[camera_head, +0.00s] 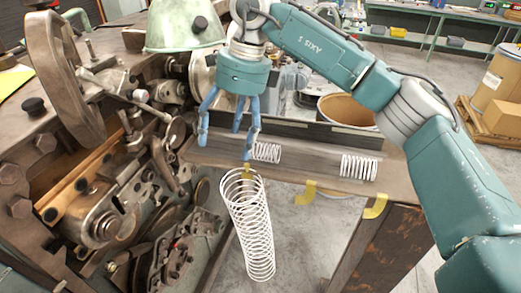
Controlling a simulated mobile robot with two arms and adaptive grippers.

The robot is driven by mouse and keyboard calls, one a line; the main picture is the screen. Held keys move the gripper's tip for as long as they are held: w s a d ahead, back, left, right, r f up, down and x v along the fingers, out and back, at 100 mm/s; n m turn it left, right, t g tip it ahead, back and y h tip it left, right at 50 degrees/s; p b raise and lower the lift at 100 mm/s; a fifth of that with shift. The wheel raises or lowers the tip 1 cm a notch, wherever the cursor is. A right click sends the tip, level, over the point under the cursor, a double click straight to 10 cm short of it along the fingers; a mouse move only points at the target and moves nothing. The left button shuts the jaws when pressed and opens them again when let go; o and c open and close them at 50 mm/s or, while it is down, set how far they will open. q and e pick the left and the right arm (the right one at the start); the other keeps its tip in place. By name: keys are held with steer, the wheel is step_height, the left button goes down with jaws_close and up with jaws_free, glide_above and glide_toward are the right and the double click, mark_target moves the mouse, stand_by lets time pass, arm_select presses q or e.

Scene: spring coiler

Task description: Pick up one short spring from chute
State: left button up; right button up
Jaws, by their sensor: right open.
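A short white spring (266,152) lies in the grey chute (312,163), close to the right of my right gripper's fingers. A second short white spring (358,167) lies farther right in the chute, near its end. My right gripper (227,147) has a teal body and blue fingers. Its fingers are spread and point down over the chute's left part, with nothing seen between them. One finger overlaps the left end of the nearer spring in the picture; I cannot tell whether they touch. My left gripper is not in view.
A long white spring (250,225) hangs in front of the chute, below the fingers. The coiler machine (105,175) fills the left side. A brown drum (345,110) stands behind the chute. Yellow brackets (376,206) show at the chute's front edge. Grey floor is open at right.

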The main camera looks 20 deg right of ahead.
mark_target(263, 148)
steer(key=d+r+h, duration=0.1)
steer(key=d, duration=0.1)
steer(key=d+h, duration=0.1)
steer(key=d, duration=0.2)
steer(key=w+d+r+m, duration=0.1)
steer(key=d, duration=0.2)
steer(key=shift+d+r+h, duration=0.1)
steer(key=shift+r+h, duration=0.2)
steer(key=shift+h, duration=0.1)
step_height(263, 148, down, 4)
steer(key=shift+r+p, duration=0.2)
steer(key=shift+p, duration=0.1)
steer(key=shift+f, duration=0.65)
steer(key=shift+f+p, duration=0.35)
steer(key=shift+p, duration=0.1)
step_height(263, 148, down, 4)
steer(key=shift+r+p, duration=0.2)
steer(key=shift+p, duration=0.7)
steer(key=shift+w+f, duration=0.15)
steer(key=shift+f, duration=0.25)
steer(key=shift+c, duration=0.2)
steer(key=c, duration=1.2)
